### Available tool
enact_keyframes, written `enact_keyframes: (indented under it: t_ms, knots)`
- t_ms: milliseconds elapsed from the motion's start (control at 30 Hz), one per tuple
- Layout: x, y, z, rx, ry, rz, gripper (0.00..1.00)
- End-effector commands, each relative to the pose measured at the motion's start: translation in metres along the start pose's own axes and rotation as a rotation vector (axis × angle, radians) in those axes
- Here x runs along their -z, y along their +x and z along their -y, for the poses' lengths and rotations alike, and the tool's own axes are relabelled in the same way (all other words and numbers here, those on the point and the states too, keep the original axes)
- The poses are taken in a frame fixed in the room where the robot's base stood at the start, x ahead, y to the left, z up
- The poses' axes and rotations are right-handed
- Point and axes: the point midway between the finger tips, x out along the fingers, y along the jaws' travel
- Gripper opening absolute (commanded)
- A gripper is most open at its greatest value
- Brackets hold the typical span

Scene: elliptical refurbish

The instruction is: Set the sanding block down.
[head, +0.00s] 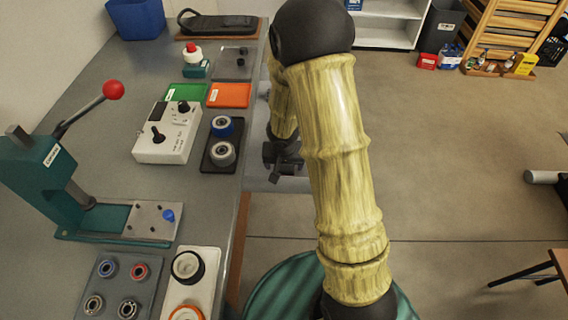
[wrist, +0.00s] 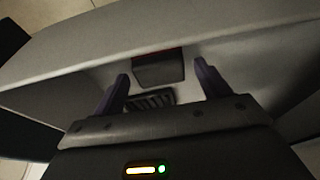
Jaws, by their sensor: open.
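My gripper (wrist: 161,72) is open, with its two dark fingers apart. A dark grey block with a reddish-brown edge (wrist: 158,70), which looks like the sanding block, shows between and beyond the fingertips in the wrist view. It appears to rest on a pale surface (wrist: 92,76), with gaps to both fingers; exact contact is hard to tell in the dim light. In the head view my gripper (head: 283,156) is just right of the bench edge, partly hidden by my arm. The block cannot be made out there.
The grey bench (head: 112,185) runs along the left. Near its edge are a bearing tray (head: 208,163), a white control box (head: 168,132) and an orange mat (head: 229,95). A teal press (head: 48,180) stands farther left. Open floor (head: 460,160) lies to the right.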

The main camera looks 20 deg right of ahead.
Motion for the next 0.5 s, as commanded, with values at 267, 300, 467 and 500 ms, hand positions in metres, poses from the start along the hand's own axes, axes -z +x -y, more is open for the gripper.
enact_keyframes:
  t_ms: [267,300,467,500]
  knots:
    - [0.002,-0.048,0.0,0.001,0.003,-0.003,0.75]
    - [0.002,-0.056,0.0,0.001,0.002,-0.002,0.75]
    - [0.002,-0.088,0.0,0.002,0.003,-0.003,0.75]
    - [0.002,-0.095,0.0,0.001,0.002,-0.002,0.75]
